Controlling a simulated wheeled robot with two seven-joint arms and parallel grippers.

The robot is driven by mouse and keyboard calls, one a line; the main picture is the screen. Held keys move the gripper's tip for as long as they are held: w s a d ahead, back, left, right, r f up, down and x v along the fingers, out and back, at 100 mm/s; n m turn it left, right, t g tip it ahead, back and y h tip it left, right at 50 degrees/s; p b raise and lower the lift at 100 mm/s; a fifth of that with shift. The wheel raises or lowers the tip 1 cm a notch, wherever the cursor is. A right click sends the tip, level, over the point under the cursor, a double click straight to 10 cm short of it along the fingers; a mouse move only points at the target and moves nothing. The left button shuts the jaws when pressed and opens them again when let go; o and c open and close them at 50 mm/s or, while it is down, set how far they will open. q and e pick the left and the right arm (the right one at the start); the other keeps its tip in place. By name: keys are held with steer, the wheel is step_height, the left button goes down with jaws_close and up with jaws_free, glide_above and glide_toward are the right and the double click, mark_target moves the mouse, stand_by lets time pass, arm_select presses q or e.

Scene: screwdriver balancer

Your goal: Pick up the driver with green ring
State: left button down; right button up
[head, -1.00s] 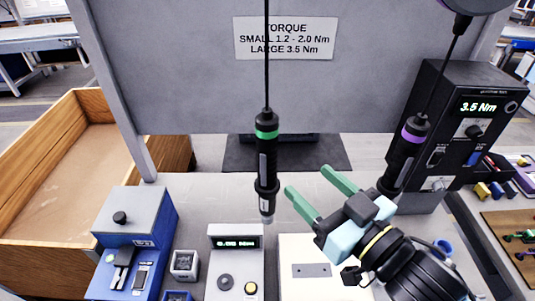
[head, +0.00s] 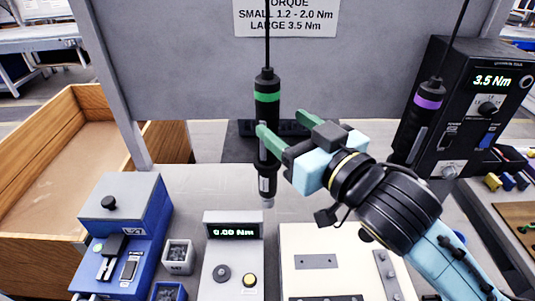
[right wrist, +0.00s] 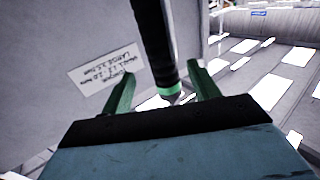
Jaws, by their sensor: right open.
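The driver with the green ring (head: 267,110) hangs upright on its black cable in the middle of the head view. My right gripper (head: 280,131) is open at the driver's body, just below the green ring. One finger overlaps the driver in the head view. In the right wrist view the dark driver (right wrist: 155,45) shows between the two green fingers of the right gripper (right wrist: 163,92), with its green ring near the fingertips. Contact cannot be made out. My left gripper is not in view.
A purple-ringed driver (head: 421,115) hangs at the right before a black 3.5 Nm unit (head: 470,105). Below stand a small grey display box (head: 232,262), a cream fixture block (head: 340,265) and a blue box (head: 125,230). A wooden crate (head: 50,155) is at the left.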

mark_target(274, 116)
steer(key=x, duration=0.5)
steer(key=shift+w+a+r+p, duration=0.15)
steer(key=shift+a+r+p, duration=0.1)
steer(key=shift+a+p, duration=0.1)
steer(key=shift+r, duration=0.1)
jaws_close()
